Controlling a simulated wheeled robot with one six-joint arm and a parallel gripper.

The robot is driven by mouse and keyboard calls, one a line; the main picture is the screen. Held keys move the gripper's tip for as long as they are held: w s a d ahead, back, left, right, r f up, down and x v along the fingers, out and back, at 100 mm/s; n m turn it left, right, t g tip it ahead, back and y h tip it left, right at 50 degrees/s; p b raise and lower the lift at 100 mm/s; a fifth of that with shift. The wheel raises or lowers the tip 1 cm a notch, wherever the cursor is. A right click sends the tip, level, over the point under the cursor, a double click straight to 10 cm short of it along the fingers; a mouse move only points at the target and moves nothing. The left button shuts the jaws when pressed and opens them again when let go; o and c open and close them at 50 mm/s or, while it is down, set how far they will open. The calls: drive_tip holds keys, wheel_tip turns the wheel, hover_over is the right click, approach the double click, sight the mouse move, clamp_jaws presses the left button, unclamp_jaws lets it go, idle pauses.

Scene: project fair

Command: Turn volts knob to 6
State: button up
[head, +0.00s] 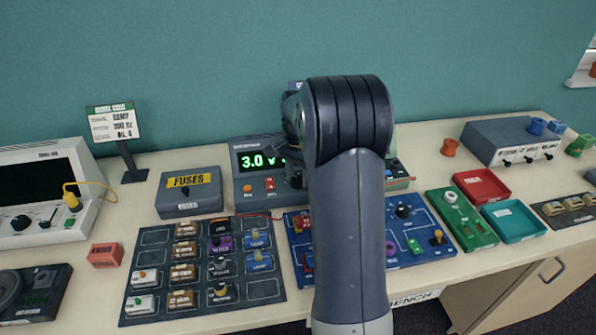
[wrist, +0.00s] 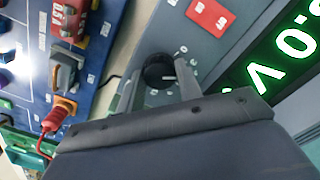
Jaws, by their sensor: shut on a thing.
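The power supply (head: 241,190) stands at the back of the bench. Its green display (head: 257,160) reads 3.0 V; part of the display also shows in the wrist view (wrist: 268,75). The black volts knob (wrist: 157,68) is on its front panel, with small white marks around it too small to read. My gripper (wrist: 161,80) is shut on the knob, one finger on each side. A short pale line shows on the knob's lower right part. In the head view my arm hides the knob and my gripper.
A red switch (wrist: 208,15) sits on the same panel beside the knob. A blue circuit board (head: 408,236) lies in front, with a red plug and lead (wrist: 58,115) near my gripper. A grey fuse box (head: 190,205) stands left and a component board (head: 150,262) lies front left.

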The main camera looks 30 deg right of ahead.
sight(298, 178)
drive_tip(key=m+p, duration=0.1)
drive_tip(key=m, duration=0.3)
drive_tip(key=shift+r+m, duration=0.1)
drive_tip(key=shift+m, duration=0.2)
drive_tip(key=m+p, duration=0.1)
drive_tip(key=m, duration=0.3)
drive_tip(key=shift+m, duration=0.3)
drive_tip(key=o, duration=1)
drive_tip(key=shift+c, duration=0.2)
wheel_tip(298, 178, up, 11)
drive_tip(key=shift+f, duration=0.2)
